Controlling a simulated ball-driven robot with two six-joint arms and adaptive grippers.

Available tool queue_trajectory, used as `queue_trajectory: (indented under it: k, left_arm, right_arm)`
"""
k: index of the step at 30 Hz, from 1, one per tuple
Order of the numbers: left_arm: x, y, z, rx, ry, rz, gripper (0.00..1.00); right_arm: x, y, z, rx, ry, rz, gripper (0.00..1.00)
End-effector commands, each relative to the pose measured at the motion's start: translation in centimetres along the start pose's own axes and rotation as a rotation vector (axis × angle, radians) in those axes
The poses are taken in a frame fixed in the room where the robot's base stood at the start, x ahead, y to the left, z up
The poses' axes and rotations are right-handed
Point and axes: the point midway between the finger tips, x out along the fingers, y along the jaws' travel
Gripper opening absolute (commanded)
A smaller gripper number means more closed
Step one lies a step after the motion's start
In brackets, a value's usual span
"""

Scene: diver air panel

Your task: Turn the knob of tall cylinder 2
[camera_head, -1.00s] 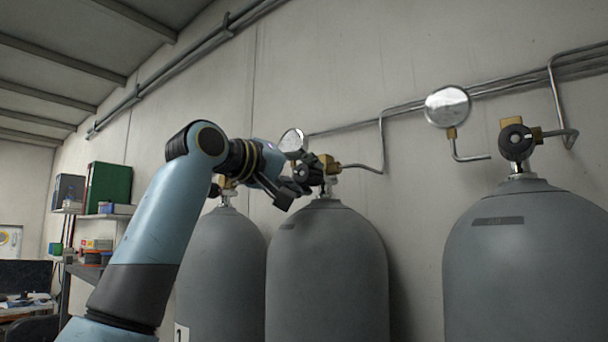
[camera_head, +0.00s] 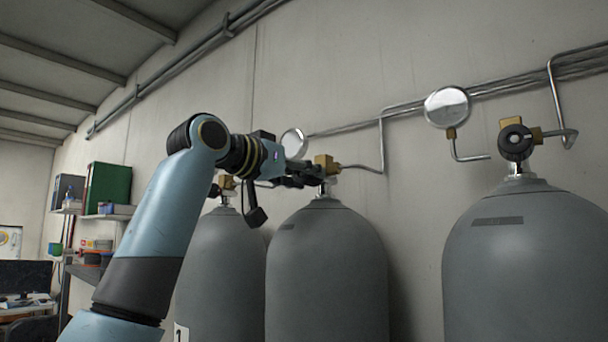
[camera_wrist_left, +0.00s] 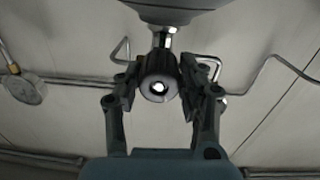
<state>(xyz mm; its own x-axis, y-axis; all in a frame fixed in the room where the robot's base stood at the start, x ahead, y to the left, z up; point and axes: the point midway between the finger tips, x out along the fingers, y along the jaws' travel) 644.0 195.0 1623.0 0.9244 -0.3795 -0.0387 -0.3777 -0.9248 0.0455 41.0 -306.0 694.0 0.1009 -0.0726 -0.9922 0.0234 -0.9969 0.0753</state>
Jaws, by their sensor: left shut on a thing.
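The middle tall grey cylinder (camera_head: 326,270) stands between two others; its number is not visible, but the cylinder to its left bears a "1". Its brass valve (camera_head: 326,164) shows at the top. My left gripper (camera_head: 312,176) reaches it from the left and hides the knob in the head view. In the left wrist view the dark round knob (camera_wrist_left: 158,86), with a bright centre, sits between the two fingers of the left gripper (camera_wrist_left: 163,76), which is shut on it. The cylinder shoulder (camera_wrist_left: 180,8) appears upside down at the top there. My right gripper is not in view.
Cylinder 1 (camera_head: 222,270) stands close on the left, partly behind my arm. Another tall cylinder (camera_head: 525,260) stands right, with its own black knob (camera_head: 515,143). Round gauges (camera_head: 447,107) and thin pipes (camera_head: 362,167) are near the wall behind.

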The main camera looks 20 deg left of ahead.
Motion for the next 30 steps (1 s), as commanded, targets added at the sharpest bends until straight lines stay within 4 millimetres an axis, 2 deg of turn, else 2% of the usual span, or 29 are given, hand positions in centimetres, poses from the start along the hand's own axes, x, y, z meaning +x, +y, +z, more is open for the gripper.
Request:
queue_trajectory:
  k: [30]
  left_arm:
    - [0.0,0.2,0.1,0.962,-0.038,-0.038,0.06]
  right_arm:
    - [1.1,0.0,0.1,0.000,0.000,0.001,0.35]
